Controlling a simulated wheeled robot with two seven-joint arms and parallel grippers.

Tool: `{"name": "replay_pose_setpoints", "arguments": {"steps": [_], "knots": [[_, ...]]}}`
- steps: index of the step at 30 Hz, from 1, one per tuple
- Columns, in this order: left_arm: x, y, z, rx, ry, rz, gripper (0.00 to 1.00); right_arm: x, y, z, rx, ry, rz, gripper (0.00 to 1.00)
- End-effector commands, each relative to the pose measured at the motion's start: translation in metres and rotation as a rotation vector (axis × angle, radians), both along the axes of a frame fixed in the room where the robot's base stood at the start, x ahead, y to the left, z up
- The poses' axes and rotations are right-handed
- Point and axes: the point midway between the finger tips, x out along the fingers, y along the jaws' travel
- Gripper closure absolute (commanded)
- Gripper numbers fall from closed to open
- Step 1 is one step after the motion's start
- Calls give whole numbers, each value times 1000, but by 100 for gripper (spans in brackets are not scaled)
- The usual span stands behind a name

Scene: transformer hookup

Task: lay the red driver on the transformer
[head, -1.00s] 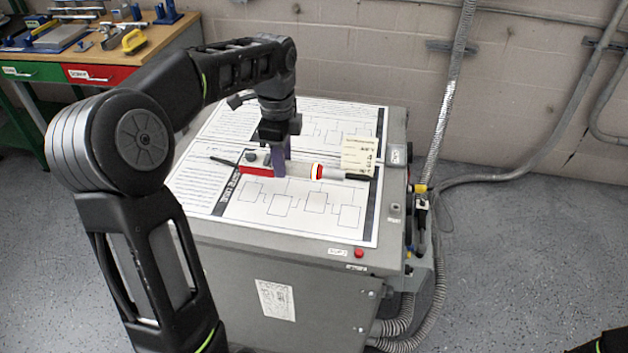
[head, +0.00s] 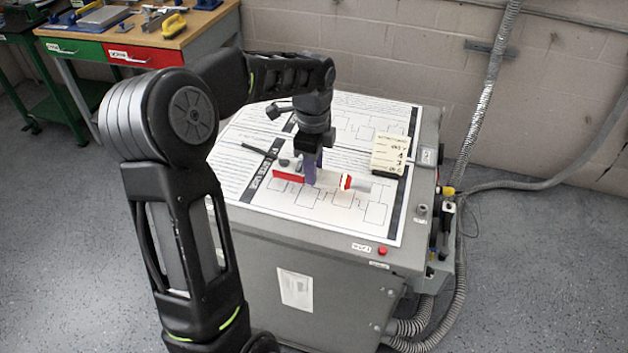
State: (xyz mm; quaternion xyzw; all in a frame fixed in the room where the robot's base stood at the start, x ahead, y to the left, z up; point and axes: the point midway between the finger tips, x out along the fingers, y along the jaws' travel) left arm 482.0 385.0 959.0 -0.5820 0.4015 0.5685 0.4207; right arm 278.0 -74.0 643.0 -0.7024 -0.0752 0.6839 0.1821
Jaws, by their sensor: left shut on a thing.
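The transformer is a grey cabinet (head: 330,248) with printed diagram sheets on its top. My left gripper (head: 309,178), with purple fingers, is over the middle of the top. It is shut on the red driver (head: 289,176), a slim piece lying across the fingers. Its red end shows left of them. A pale length and a red-and-white banded grey part show to the right. The fingers hide part of it. It is level and at or just above the sheet; I cannot tell whether it touches. My right gripper is not in view.
A cream card (head: 390,153) on a black base stands at the right of the top. A thin dark stick (head: 257,152) lies at the left. A red button (head: 382,251) is at the front edge. A workbench (head: 160,38) with tools stands at the back left.

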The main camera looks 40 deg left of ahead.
Motion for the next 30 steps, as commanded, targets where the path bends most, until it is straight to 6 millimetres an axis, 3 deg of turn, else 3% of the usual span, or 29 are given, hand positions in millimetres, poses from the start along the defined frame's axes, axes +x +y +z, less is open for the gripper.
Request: {"name": "replay_pose_setpoints", "arguments": {"steps": [5, 15, 22, 23, 30], "knots": [[1, 0, -3, 1, -2, 0, 100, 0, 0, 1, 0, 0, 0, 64], [0, 0, -43, 0, -1, 1, 100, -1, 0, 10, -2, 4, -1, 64], [0, 0, -46, 0, -1, 1, 100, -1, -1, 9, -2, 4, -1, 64], [-1, 0, -48, -1, 2, 1, 66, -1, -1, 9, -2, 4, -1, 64], [0, 0, -47, 0, 1, 1, 47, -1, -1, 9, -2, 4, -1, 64]]}}
